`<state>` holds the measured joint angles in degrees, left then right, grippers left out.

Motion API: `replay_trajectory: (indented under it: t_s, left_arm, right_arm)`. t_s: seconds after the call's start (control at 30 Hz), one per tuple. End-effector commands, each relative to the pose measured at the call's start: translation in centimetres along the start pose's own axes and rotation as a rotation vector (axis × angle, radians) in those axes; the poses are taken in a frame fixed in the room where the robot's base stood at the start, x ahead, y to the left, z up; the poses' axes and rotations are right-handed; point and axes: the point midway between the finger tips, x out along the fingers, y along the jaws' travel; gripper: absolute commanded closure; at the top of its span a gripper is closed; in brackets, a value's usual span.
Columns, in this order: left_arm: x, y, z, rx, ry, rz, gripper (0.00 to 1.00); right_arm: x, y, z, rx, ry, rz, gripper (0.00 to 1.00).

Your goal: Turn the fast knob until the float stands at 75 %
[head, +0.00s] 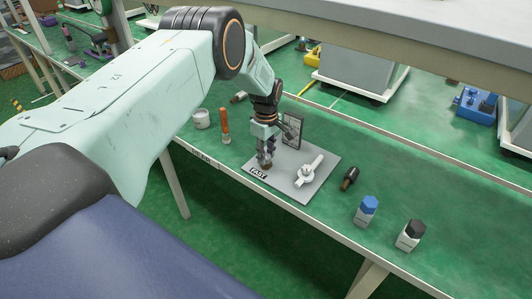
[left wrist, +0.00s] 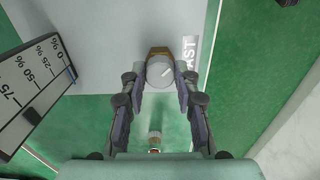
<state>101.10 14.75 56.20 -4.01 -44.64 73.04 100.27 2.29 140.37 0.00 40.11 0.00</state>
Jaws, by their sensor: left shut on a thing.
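My left gripper (head: 266,156) points down over the front left of a grey plate (head: 322,168) on the green bench. In the left wrist view its two fingers stand on either side of the fast knob (left wrist: 160,72), which has a grey round top and a brown part behind it. The gripper is shut on this knob. The label FAST (head: 259,173) lies beside it. The gauge panel (head: 293,128) stands upright at the plate's back. In the left wrist view the gauge (left wrist: 35,85) shows marks from 0 % to 75 %. A small blue mark, perhaps the float, shows near the 0 % end; its exact reading is unclear.
A white lever-shaped part (head: 308,172) is on the plate, right of the knob. An orange-handled tool (head: 225,127) and a white cup (head: 201,119) are at left.

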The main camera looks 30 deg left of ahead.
Motion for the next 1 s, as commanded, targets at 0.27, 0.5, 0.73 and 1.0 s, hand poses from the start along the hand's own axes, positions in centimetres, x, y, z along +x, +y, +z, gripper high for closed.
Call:
replay_trajectory:
  t_s: [0.27,0.5,0.73,1.0]
  left_arm:
    - [-0.1,0.11,0.01,0.001,0.0,0.003,0.58]
    - [-0.03,0.04,0.01,0.001,0.0,0.001,0.46]
    - [-0.01,0.01,0.01,0.009,0.0,0.0,0.46]
    - [0.04,-0.02,0.0,0.189,0.0,0.0,0.46]
  right_arm:
    - [0.0,0.0,0.0,0.0,0.0,0.0,0.6]
    - [0.0,0.0,0.0,0.0,0.0,0.0,0.6]
    - [0.01,0.0,0.0,0.0,0.0,0.0,0.6]
    - [0.3,0.0,0.0,0.0,0.0,0.0,0.6]
